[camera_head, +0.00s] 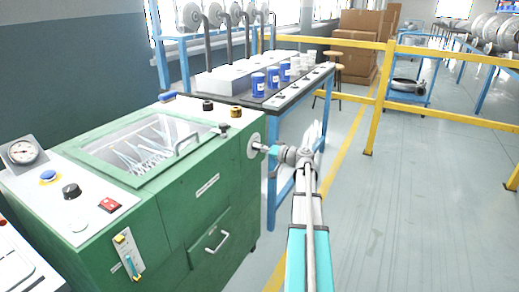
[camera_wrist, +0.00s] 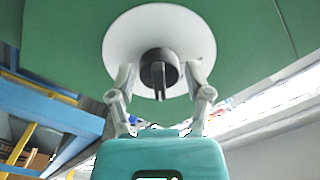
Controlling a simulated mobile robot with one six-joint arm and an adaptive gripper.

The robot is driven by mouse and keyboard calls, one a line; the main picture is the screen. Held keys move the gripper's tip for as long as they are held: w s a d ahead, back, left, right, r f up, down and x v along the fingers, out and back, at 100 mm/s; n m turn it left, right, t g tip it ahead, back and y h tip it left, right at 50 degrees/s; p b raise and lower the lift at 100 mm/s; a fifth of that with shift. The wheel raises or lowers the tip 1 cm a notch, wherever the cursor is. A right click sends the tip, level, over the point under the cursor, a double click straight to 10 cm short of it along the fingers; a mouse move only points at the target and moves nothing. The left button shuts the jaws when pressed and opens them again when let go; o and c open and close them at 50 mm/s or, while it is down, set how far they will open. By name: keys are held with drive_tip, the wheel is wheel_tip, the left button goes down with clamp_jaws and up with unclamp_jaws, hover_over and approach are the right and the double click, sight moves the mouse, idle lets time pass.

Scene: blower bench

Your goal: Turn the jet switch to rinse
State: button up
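A dark knob (camera_wrist: 159,72) sits at the middle of a round white plate (camera_wrist: 122,38) on the green side of the machine. It appears to be the jet switch; I can read no label on it. In the head view the plate (camera_head: 252,146) is on the right end of the green cabinet (camera_head: 190,200). My gripper (camera_wrist: 160,84) is open, with one finger on each side of the knob and a gap visible on both sides. In the head view my gripper (camera_head: 272,150) reaches the plate from the right. How deep the fingertips sit along the knob I cannot tell.
The cabinet top has a glass lid (camera_head: 145,148) with a handle, a gauge (camera_head: 22,152), a black knob (camera_head: 71,190) and a red switch (camera_head: 109,205). A bench with blue cups (camera_head: 272,78) stands behind.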

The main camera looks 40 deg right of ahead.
drive_tip(key=shift+o, duration=0.5)
drive_tip(key=shift+s, duration=0.1)
drive_tip(key=v, duration=1.2)
idle(0.6)
